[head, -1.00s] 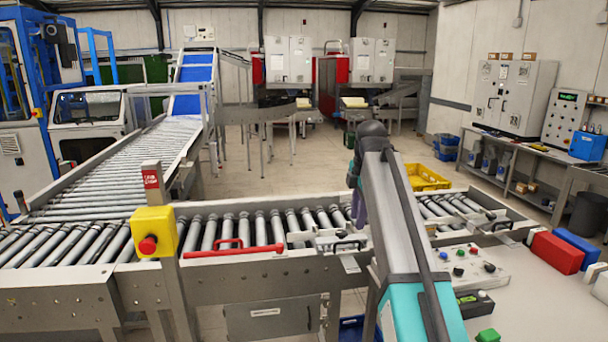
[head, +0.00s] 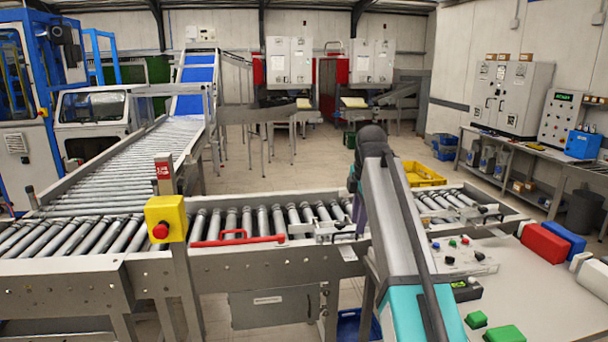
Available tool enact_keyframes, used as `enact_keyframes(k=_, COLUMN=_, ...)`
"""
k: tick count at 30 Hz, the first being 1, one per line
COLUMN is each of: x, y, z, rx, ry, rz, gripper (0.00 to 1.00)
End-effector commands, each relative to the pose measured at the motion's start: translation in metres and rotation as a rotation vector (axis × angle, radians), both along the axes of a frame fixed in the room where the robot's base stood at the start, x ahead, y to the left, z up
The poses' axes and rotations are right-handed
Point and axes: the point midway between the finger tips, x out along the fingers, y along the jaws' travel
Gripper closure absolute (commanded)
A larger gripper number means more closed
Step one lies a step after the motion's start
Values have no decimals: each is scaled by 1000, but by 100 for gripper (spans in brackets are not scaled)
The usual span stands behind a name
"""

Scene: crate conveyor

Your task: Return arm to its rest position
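My arm (head: 395,240) rises from the bottom edge, right of the middle. It has a teal lower part and a grey link that runs up to a dark joint (head: 371,140). Below that joint a dark, purplish part of my arm hangs down behind the grey link, in front of the roller conveyor (head: 262,222). My gripper does not show, so its opening and whether it holds anything cannot be seen.
A red lift bar (head: 238,239) and a yellow box with a red button (head: 166,219) are at the conveyor's near side. The right-hand table (head: 545,295) holds a control panel (head: 455,257), red, blue and green blocks. A yellow crate (head: 422,174) stands on the floor beyond.

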Motion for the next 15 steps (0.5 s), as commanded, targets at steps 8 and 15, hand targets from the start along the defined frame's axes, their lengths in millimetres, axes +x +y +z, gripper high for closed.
enact_keyframes(k=8, x=-2, y=1, z=-34, rx=9, ry=26, rz=-52, gripper=72)
enact_keyframes(k=15, x=-6, y=0, z=-80, rx=19, ry=61, rz=-130, gripper=72)
